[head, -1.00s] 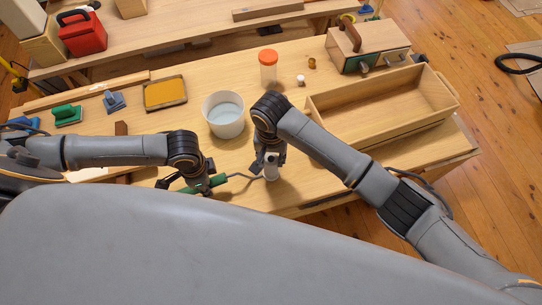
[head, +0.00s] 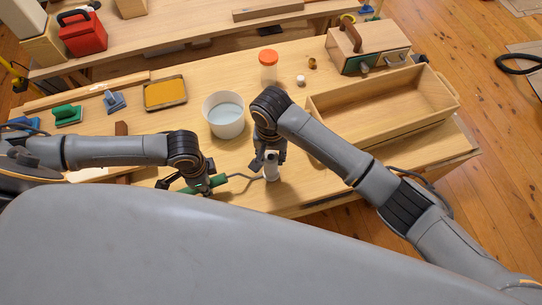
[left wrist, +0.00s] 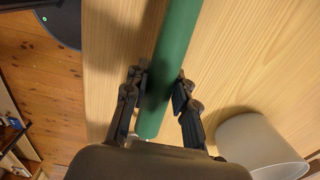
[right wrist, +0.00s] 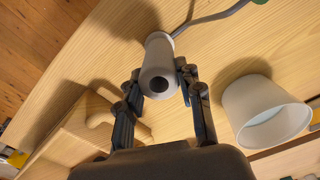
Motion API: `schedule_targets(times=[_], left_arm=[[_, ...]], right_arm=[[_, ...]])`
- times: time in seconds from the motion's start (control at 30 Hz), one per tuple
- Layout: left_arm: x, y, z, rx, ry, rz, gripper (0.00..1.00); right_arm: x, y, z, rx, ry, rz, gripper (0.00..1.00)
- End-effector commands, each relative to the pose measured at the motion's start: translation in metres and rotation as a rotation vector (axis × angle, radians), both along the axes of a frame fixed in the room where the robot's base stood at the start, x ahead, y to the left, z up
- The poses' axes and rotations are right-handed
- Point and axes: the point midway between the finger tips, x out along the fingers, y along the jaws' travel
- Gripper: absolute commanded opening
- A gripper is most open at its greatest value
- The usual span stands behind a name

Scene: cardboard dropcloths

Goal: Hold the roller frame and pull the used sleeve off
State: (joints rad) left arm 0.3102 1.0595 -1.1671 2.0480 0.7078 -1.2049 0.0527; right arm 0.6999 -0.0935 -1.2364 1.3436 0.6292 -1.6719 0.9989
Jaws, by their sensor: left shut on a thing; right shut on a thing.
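The roller frame has a green handle (head: 215,182) and a bent grey wire (head: 245,177) that runs right to the pale sleeve (head: 271,168). My left gripper (head: 203,185) is shut on the green handle, which also fills the middle of the left wrist view (left wrist: 172,65). My right gripper (head: 270,158) is shut on the sleeve near the front of the bench. In the right wrist view the sleeve (right wrist: 159,60) lies between the fingers (right wrist: 160,85), its open end facing the camera, and the wire (right wrist: 210,18) meets its far end.
A white bucket of water (head: 224,115) stands behind the grippers. A long open wooden box (head: 385,105) takes up the bench's right side. An orange-lidded jar (head: 268,66) and a yellow tray (head: 165,93) are farther back. The bench's front edge is close to the sleeve.

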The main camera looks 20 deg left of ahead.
Motion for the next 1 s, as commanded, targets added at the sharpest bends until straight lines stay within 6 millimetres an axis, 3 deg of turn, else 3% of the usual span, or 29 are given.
schedule_targets(times=[1.0], left_arm=[[0.000, 0.000, 0.000, 0.000, 0.000, 0.000, 0.00]], right_arm=[[0.000, 0.001, 0.062, 0.002, -0.001, 0.001, 0.11]])
